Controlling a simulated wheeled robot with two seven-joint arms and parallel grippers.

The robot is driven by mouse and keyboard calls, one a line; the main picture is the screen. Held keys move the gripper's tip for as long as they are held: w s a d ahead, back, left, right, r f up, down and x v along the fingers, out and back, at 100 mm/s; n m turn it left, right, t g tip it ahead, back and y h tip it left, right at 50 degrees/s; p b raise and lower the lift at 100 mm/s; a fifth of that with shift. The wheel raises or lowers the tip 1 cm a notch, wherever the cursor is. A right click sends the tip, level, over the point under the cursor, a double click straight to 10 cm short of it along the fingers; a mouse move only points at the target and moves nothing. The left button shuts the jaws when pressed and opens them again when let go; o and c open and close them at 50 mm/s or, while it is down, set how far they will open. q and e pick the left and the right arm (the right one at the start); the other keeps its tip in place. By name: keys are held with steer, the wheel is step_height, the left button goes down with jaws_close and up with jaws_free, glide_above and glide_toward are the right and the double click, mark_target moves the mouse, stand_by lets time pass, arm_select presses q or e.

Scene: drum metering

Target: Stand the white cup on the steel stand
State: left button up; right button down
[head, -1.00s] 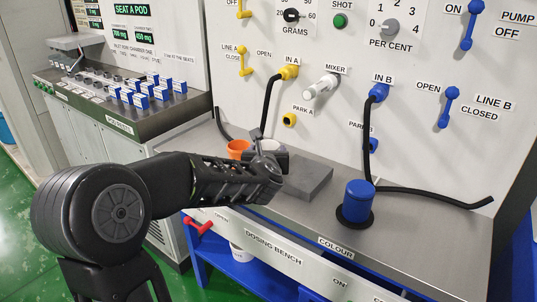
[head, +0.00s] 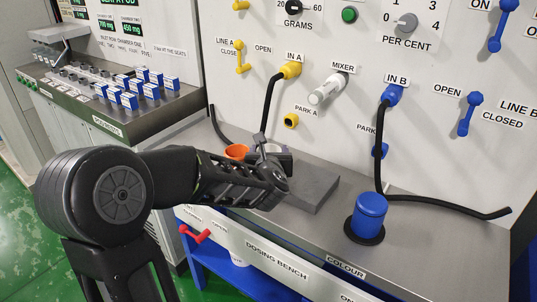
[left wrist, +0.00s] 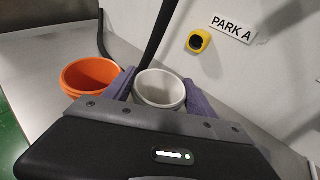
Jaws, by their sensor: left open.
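The white cup (left wrist: 160,88) stands upright between the two fingers of my left gripper (left wrist: 158,92) in the left wrist view. The fingers are open, one on each side of it. In the head view my left gripper (head: 270,152) is low over the bench, and the white cup (head: 272,147) is mostly hidden behind it. A low flat grey slab (head: 314,192) lies just right of the gripper on the bench; it may be the steel stand, but I cannot tell for sure. Its top looks empty where visible. My right gripper is not in view.
An orange cup (left wrist: 90,76) stands close beside the white cup, to its left. A blue canister (head: 369,214) stands on a dark round base to the right. Black hoses (head: 268,105) hang from the panel behind. The bench top (head: 440,240) at the right is clear.

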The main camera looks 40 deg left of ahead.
arm_select(q)
steer(key=shift+s+d+r, duration=0.1)
steer(key=shift+d, duration=0.05)
steer(key=shift+c, duration=0.6)
steer(key=c, duration=1)
steer(key=shift+r, duration=0.1)
step_height(320, 180, up, 10)
steer(key=p, duration=0.2)
steer(key=shift+p, duration=0.3)
